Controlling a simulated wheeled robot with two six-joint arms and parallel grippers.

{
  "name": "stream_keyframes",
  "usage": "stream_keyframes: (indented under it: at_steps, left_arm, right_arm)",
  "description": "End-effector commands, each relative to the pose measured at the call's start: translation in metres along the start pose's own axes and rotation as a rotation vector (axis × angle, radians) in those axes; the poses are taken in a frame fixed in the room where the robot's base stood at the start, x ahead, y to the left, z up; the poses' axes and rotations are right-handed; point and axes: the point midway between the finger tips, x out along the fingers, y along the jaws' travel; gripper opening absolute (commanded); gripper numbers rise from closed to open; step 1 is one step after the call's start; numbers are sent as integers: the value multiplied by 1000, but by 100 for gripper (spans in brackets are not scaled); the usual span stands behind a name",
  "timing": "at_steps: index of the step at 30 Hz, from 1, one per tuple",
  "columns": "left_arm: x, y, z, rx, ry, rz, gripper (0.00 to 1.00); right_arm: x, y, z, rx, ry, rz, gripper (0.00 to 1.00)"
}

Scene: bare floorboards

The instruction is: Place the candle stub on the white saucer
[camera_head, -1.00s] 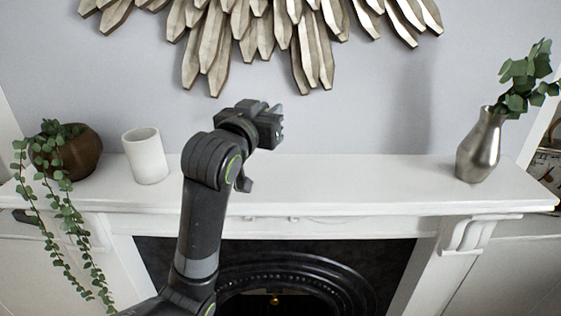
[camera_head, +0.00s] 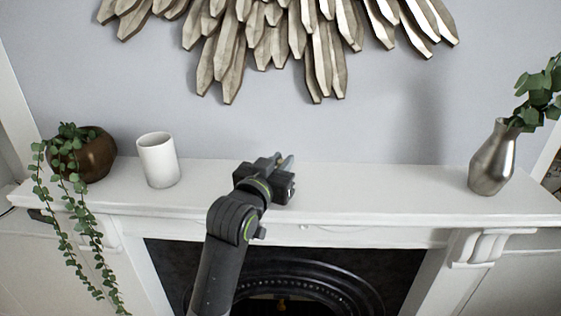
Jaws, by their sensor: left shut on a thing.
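My left gripper (camera_head: 286,163) is over the middle of the white mantel shelf, its fingers pointing toward the wall. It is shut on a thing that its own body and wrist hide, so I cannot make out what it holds. I see no candle stub standing free and no white saucer in this view; the gripper and arm cover part of the shelf. My right gripper is out of view.
A white cylindrical cup (camera_head: 158,162) and a brown pot with a trailing plant (camera_head: 91,160) stand on the shelf (camera_head: 390,203) at left. A silver vase (camera_head: 492,160) with leaves stands at right. The shelf between gripper and vase looks clear.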

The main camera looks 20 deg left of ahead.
Motion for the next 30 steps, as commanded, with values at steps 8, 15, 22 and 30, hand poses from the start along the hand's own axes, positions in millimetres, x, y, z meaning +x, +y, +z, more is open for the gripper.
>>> stream_keyframes:
  at_steps: [8,15,22,30]
  left_arm:
    - [0,0,1,0,0,0,20]
    - [0,0,1,0,0,0,39]
    - [0,0,-2,0,1,0,39]
    - [-30,0,1,-1,3,0,39]
  right_arm:
    - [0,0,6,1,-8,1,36]
    - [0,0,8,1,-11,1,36]
    - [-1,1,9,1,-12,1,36]
    - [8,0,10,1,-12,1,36]
